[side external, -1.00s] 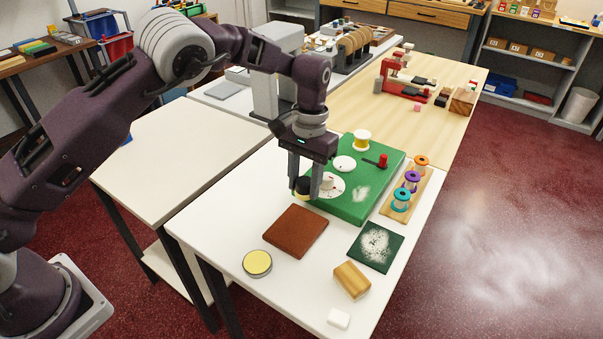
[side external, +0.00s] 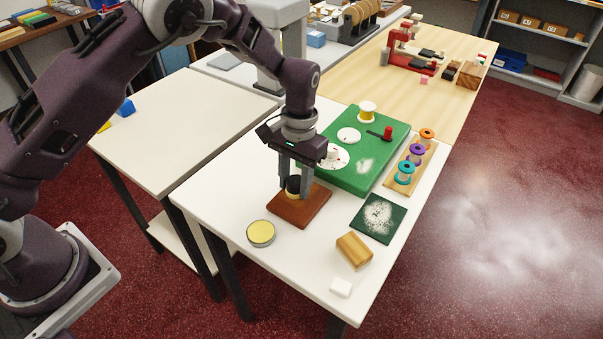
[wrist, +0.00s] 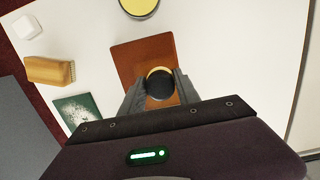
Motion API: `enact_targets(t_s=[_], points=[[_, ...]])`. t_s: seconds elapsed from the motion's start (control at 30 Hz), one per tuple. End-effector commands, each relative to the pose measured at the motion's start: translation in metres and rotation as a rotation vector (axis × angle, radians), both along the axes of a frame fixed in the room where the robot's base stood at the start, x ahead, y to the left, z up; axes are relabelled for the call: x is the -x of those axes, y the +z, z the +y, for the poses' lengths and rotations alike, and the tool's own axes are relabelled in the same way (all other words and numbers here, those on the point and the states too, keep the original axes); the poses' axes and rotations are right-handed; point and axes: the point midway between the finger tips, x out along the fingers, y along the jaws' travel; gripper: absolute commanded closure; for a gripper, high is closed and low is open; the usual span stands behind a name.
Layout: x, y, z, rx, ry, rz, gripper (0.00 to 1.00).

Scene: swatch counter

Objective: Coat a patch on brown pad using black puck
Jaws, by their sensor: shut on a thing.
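The brown pad (side external: 313,207) lies flat on the white table, and it shows in the wrist view (wrist: 132,56). My gripper (side external: 294,193) is shut on the black puck (side external: 293,184), with a finger on either side. The puck has a yellowish band low down; in the wrist view the puck (wrist: 159,88) shows a pale yellow edge. The puck is over the pad's upper left part in the side view, at or very near its surface. I cannot tell whether they touch. No coated patch shows on the visible part of the pad; the area under the puck is hidden.
A round yellow-topped tin (side external: 261,233) is left of the pad. A green board (side external: 375,155) lies behind it, and a dark green speckled square (side external: 379,217) to its right. Thread spools (side external: 405,171) stand at right.

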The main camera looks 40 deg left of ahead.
Motion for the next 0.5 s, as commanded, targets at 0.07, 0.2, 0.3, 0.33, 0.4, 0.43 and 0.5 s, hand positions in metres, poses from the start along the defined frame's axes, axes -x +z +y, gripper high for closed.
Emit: enact_targets(t_s=[0.07,0.2,0.3,0.33,0.4,0.43,0.5], points=[[0.009,0.0,0.0,0.0,-0.001,0.004,1.0],[0.021,0.0,0.0,0.001,-0.001,0.004,1.0],[0.03,0.0,0.0,0.001,-0.001,0.003,1.0],[0.033,0.0,0.0,0.0,-0.001,0.005,1.0],[0.04,0.0,0.0,0.0,-0.001,0.004,1.0],[0.042,0.0,-0.001,0.001,-0.001,0.004,1.0],[0.048,0.0,0.0,0.0,-0.001,0.004,1.0]])
